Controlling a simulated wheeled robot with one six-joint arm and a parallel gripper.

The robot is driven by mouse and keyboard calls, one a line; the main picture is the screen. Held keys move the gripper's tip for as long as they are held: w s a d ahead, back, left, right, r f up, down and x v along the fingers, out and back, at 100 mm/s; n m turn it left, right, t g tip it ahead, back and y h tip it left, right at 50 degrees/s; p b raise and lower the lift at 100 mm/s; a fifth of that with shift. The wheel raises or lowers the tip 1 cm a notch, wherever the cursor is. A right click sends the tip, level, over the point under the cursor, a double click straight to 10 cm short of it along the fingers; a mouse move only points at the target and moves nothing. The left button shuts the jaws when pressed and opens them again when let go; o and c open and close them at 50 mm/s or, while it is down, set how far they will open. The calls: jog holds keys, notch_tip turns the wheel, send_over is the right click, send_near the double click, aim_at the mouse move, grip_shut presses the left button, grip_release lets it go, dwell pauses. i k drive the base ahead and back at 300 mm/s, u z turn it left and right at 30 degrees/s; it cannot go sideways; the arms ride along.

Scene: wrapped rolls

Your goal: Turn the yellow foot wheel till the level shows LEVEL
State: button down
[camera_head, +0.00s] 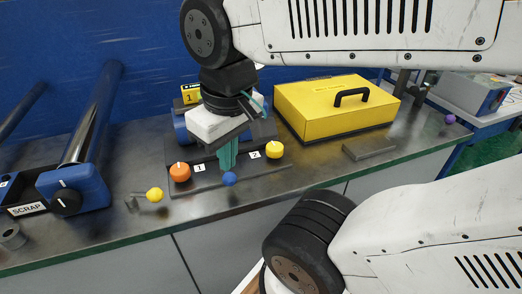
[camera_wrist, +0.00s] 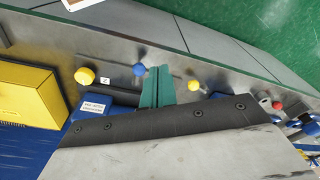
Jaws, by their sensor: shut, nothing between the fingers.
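A yellow wheel (camera_head: 275,149) stands beside the label 2 on the bench fixture; it also shows in the wrist view (camera_wrist: 84,76). A smaller yellow knob (camera_head: 154,194) sits on a short lever further left. It appears right of my fingers in the wrist view (camera_wrist: 193,85). My gripper (camera_head: 228,166) is shut and empty, its teal fingers pointing down between the labels 1 and 2, left of the yellow wheel and apart from it. The fingers also show in the wrist view (camera_wrist: 156,78). No readable level display shows; my wrist hides part of the fixture.
A blue knob (camera_head: 229,179) is close to my fingertips; contact cannot be told. An orange wheel (camera_head: 180,172) stands left by label 1. A yellow case (camera_head: 320,112) stands behind right. A grey block (camera_head: 369,146) and a blue-ended roller (camera_head: 76,188) flank the fixture.

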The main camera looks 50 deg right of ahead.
aim_at(273, 149)
jog(key=k, duration=1.25)
jog(key=u, duration=0.7)
jog(key=i, duration=1.1)
jog(key=z, duration=0.65)
jog(key=i, duration=0.65)
jog(key=z, duration=0.7)
